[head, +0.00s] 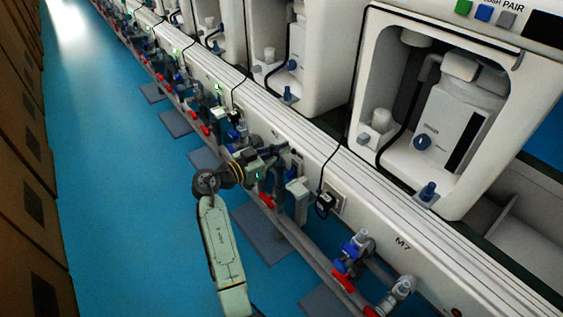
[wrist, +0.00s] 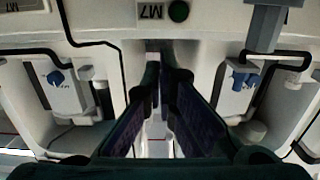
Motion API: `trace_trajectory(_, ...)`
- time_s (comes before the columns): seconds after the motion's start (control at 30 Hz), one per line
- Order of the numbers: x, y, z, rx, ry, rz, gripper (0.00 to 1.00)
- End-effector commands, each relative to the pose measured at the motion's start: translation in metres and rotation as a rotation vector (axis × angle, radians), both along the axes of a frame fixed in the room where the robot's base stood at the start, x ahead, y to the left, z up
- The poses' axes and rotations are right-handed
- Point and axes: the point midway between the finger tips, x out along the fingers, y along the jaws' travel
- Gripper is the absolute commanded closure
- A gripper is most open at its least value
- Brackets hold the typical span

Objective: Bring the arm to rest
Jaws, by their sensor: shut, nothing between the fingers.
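My arm (head: 222,250) rises from the bottom of the head view and bends at a dark joint toward the test line. My gripper (head: 285,152) is at the arm's far end, close to the white rail; its fingers are small and hard to make out there. In the wrist view my gripper (wrist: 161,75) shows two dark fingers, their tips close together with nothing held between them. The fingers point toward the gap between two white toilet bays. I cannot tell how far the tips are from any surface.
The white rail (head: 370,215) runs along the line, with red and blue valves (head: 355,247) below it. White toilet bays (head: 455,110) stand behind. Brown boxes (head: 28,150) line the left side. The blue floor (head: 110,200) between is clear. A black cable hangs near my gripper.

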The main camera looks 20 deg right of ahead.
Motion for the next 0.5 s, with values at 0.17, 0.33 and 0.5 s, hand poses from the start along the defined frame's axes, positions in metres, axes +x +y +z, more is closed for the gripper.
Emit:
trace_trajectory(0.17, -0.0002, -0.0001, 0.0124, 0.0, 0.0, 0.0, 1.0)
trace_trajectory(0.33, -0.0003, 0.0, 0.0131, 0.0, 0.0, 0.0, 1.0)
trace_trajectory(0.5, -0.0003, 0.0, 0.013, 0.0, 0.0, 0.0, 1.0)
